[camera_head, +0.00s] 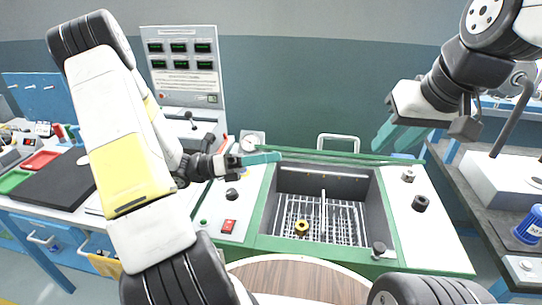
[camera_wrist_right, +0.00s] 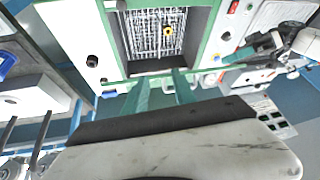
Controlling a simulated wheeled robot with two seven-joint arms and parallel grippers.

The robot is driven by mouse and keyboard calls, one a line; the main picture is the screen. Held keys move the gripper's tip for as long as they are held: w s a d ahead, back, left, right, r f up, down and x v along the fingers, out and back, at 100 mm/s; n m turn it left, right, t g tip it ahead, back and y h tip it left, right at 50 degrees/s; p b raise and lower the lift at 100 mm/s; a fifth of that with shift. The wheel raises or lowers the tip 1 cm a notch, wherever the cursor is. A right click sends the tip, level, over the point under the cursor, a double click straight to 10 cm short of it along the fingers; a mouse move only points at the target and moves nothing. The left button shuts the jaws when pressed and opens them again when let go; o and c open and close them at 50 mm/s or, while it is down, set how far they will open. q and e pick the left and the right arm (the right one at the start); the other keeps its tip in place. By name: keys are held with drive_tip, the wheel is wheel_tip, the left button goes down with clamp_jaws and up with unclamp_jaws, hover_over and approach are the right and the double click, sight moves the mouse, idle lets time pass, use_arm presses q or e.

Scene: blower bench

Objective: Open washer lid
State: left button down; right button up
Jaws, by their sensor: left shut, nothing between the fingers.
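The washer (camera_head: 262,215) is a green-framed bench with a dark basin. Its basin is uncovered, and a wire rack (camera_head: 345,222) with a small yellow part (camera_head: 301,227) shows inside. A green strip with a pale handle (camera_head: 338,138) runs along the back; I cannot tell whether this is the raised lid seen edge-on. My left gripper (camera_head: 280,156) is shut and empty above the basin's back left corner. My right gripper (camera_head: 396,140) has its teal fingers apart, empty, behind the back right corner. In the right wrist view the fingers (camera_wrist_right: 162,90) point toward the basin's green edge.
A panel with green displays (camera_head: 182,65) stands at the back left. A red switch (camera_head: 229,226) and black knobs (camera_head: 420,203) sit on the washer's white sides. A round wooden top (camera_head: 290,280) is at the front. A grey side bench with a blue container (camera_head: 530,225) is at right.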

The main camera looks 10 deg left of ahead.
use_arm(q)
drive_tip(key=w+r+n+t+y, duration=0.15)
drive_tip(key=w+r+n, duration=0.55)
drive_tip(key=w+r, duration=0.75)
drive_tip(key=w+r+n, duration=0.1)
drive_tip(key=w+r, duration=0.1)
drive_tip(key=w, duration=1.7)
use_arm(e)
drive_tip(key=shift+s+d+f+m+t, duration=0.15)
drive_tip(key=shift+s+f+m+t, duration=0.35)
drive_tip(key=shift+s+f+m, duration=0.4)
